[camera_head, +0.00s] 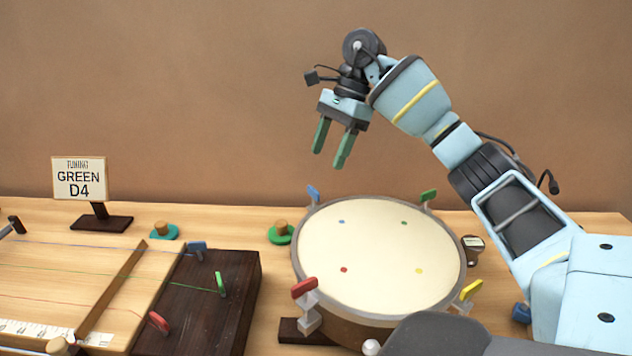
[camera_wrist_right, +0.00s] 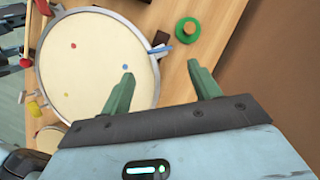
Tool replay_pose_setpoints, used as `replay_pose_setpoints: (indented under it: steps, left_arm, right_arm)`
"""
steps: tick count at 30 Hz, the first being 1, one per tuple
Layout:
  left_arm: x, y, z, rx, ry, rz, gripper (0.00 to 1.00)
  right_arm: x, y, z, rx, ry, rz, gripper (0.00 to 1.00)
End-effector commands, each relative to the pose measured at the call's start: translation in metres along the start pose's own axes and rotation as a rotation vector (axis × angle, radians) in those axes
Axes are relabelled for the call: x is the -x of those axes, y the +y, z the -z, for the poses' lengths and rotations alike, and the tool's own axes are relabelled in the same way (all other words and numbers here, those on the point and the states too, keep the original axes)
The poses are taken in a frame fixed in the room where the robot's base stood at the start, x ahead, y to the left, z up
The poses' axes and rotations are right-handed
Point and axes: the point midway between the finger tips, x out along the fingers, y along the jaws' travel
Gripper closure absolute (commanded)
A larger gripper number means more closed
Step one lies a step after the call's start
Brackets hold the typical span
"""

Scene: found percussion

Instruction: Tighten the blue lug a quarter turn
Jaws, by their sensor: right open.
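The round drum (camera_head: 380,250) has a cream head and coloured lugs around its rim. The blue lug (camera_head: 313,193) stands at the drum's back left rim, its handle tilted. It also shows in the right wrist view (camera_wrist_right: 160,49), beyond the gap between my fingers. My right gripper (camera_head: 329,158) is open and empty, with green fingers pointing down. It hangs above the back left rim, apart from the blue lug. In the right wrist view its fingertips (camera_wrist_right: 160,70) are spread wide with nothing between them. My left gripper is not in view.
Red (camera_head: 304,288), green (camera_head: 429,196) and yellow (camera_head: 471,290) lugs sit around the rim. A stringed board (camera_head: 210,310) with another blue peg (camera_head: 197,247) lies left. A green disc with a wooden knob (camera_head: 280,235) stands beside the drum. A sign (camera_head: 80,180) reads GREEN D4.

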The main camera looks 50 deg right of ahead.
Motion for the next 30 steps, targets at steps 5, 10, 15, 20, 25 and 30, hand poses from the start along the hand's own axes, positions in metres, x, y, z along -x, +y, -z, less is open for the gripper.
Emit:
replay_pose_setpoints:
  steps: [5, 10, 15, 20, 25, 30]
  left_arm:
    - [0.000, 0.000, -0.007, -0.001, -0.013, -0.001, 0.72]
    - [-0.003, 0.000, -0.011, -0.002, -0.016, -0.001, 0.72]
    - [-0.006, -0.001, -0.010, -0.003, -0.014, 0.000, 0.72]
    - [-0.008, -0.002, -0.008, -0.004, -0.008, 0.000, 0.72]
    - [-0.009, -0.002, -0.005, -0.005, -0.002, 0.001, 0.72]
    - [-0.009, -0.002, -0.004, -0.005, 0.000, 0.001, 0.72]
  right_arm:
    - [-0.016, 0.000, 0.001, -0.001, 0.001, -0.003, 0.38]
    - [-0.043, 0.001, 0.001, 0.000, 0.002, -0.005, 0.38]
    - [-0.064, 0.000, 0.000, 0.000, 0.001, -0.003, 0.38]
    - [-0.075, 0.000, 0.000, 0.000, 0.001, -0.001, 0.38]
    - [-0.078, 0.000, 0.000, 0.000, 0.000, 0.000, 0.38]
    - [-0.077, 0.000, 0.000, 0.000, 0.000, 0.000, 0.41]
